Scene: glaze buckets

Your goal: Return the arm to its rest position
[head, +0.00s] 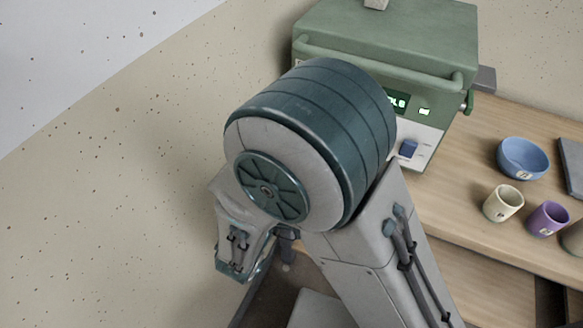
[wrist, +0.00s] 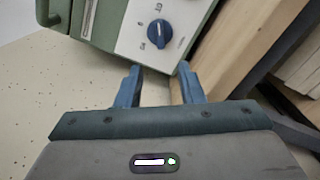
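My gripper (wrist: 162,88) shows in the wrist view with its two blue fingers spread apart and nothing between them. Beyond the fingertips is the front panel of a green machine, with a blue knob (wrist: 159,33) on white. The fingers appear apart from the panel. In the head view my arm is folded in the middle of the picture, with its large dark joint in front of part of the machine. My gripper cannot be made out in the head view.
The green kiln-like machine (head: 400,35) stands on a wooden bench (head: 460,215). A blue bowl (head: 523,158), a cream cup (head: 503,203) and a purple cup (head: 548,218) stand on the bench at right. A dark slab (head: 573,165) lies at the edge. Speckled floor at left is clear.

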